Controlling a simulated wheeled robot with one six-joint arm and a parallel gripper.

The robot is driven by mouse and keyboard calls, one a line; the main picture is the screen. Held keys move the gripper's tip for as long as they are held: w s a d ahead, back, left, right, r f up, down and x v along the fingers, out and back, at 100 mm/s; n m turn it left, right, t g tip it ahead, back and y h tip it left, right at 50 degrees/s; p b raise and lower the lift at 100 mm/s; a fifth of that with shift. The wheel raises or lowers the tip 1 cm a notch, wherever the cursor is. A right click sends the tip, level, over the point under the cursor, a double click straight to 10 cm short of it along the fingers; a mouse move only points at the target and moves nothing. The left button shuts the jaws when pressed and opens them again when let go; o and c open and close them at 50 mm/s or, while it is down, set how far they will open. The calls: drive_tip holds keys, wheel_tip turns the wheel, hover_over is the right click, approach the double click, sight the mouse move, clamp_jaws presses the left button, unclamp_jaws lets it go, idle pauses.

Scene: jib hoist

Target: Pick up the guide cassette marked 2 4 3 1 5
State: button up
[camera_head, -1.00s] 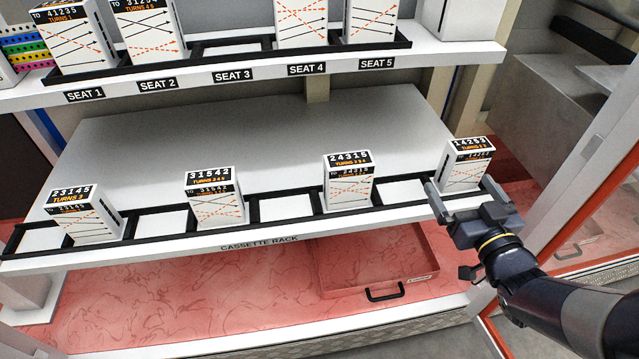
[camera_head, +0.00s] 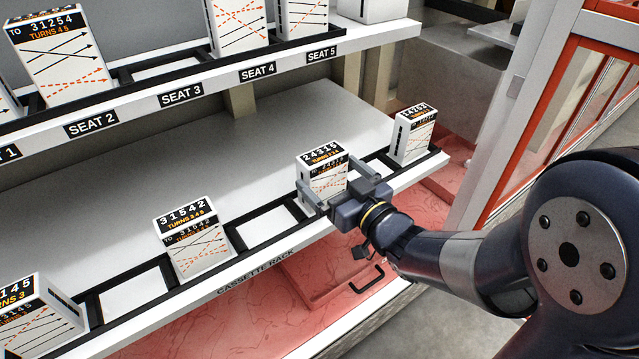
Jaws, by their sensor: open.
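The white guide cassette marked 24315 (camera_head: 322,165) stands upright in the cassette rack (camera_head: 253,262) on the lower shelf. It has a black top band with white digits and orange text, and black and dashed orange lines below. My gripper (camera_head: 328,176) is open at this cassette, with one finger at its left side and the other at its right. The gripper body covers the cassette's lower right part. I cannot tell whether the fingers touch it.
Cassette 31542 (camera_head: 193,240) stands to the left in the rack, cassette 14253 (camera_head: 412,135) to the right, and one ending in 145 (camera_head: 38,318) at far left. Empty rack slots lie between. The upper shelf (camera_head: 205,82) with labelled seats and cassettes overhangs behind.

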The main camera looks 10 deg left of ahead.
sight(329, 177)
drive_tip(key=x, duration=0.4)
drive_tip(key=shift+f+b, duration=0.3)
drive_tip(key=shift+b, duration=0.1)
drive_tip(key=shift+w+a, duration=0.5)
drive_tip(key=shift+c, duration=0.3)
drive_tip(key=shift+r, duration=0.15)
drive_tip(key=c, duration=1.1)
